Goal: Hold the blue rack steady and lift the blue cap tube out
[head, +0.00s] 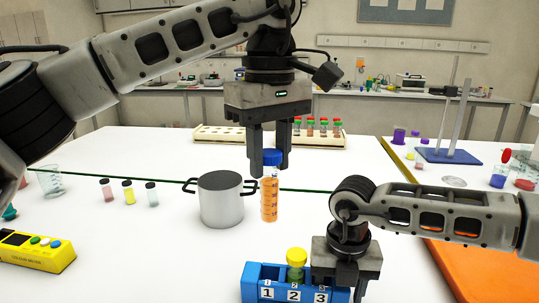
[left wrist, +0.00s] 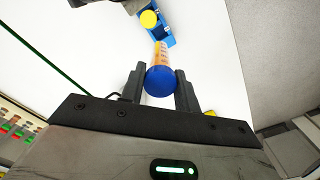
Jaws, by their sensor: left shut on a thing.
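The blue cap tube (head: 269,200) holds orange liquid and hangs upright in the air, above and behind the blue rack (head: 250,287). My left gripper (head: 268,160) is shut on its blue cap. In the left wrist view the blue cap (left wrist: 159,81) sits between the fingers of my left gripper (left wrist: 160,85). The rack, numbered 1, 2 and 3, also shows there (left wrist: 182,20). A yellow cap tube (head: 296,266) stands in the rack. My right gripper (head: 340,284) points down at the rack's right end and hides part of it; its grip is unclear.
A grey pot (head: 221,205) with two handles stands left of the held tube. Several small vials (head: 129,192) stand farther left. A long rack of tubes (head: 220,136) lies at the back. An orange mat (head: 470,270) is at the right.

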